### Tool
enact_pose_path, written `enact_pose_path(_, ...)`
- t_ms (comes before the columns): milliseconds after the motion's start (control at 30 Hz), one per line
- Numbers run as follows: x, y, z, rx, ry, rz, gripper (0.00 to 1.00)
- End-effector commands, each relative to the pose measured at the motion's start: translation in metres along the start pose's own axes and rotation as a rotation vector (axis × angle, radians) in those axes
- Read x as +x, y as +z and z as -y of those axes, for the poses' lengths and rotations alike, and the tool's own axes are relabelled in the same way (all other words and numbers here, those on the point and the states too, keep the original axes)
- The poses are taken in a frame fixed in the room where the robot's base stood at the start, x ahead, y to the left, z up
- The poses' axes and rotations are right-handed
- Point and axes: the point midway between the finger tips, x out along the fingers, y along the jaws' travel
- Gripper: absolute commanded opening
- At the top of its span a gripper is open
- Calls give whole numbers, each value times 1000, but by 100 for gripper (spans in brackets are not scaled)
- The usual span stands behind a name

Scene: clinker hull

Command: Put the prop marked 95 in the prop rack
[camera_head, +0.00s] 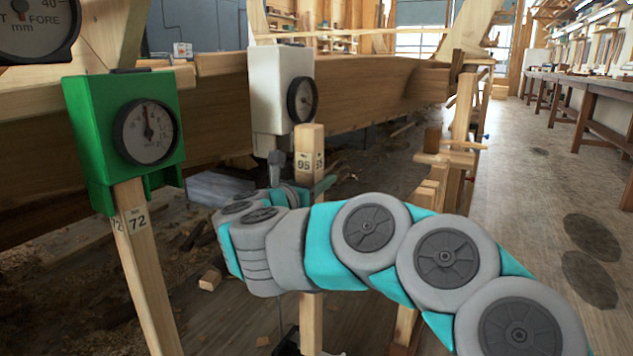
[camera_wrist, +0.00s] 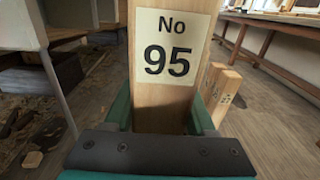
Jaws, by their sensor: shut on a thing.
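The prop marked 95 (camera_head: 309,145) is an upright square wooden post with a white number label near its top. My gripper (camera_head: 299,188) is shut around its upper part, just below the label. In the wrist view the label "No 95" faces the camera on the prop (camera_wrist: 167,103), between the teal fingers of my gripper (camera_wrist: 163,120). My arm hides part of the post, and its lower end is out of frame, so I cannot tell whether it touches the floor. Several shorter wooden posts (camera_wrist: 222,88) stand to its right in the wrist view; they may belong to the prop rack.
A prop marked 72 (camera_head: 147,270) stands left under a green gauge box (camera_head: 120,130). A white gauge box (camera_head: 277,85) is just behind prop 95. The planked hull (camera_head: 375,93) spans the back. A wooden stand (camera_head: 463,130) is at right, with open floor (camera_head: 535,190) beyond.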

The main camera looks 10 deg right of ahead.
Motion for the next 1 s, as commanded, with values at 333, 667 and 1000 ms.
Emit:
enact_pose_path(333, 2, 9, 24, 14, -5, 18, 0)
enact_pose_path(667, 0, 7, 50, 7, -1, 12, 0)
enact_pose_path(1000, 1, 5, 78, 4, -2, 9, 0)
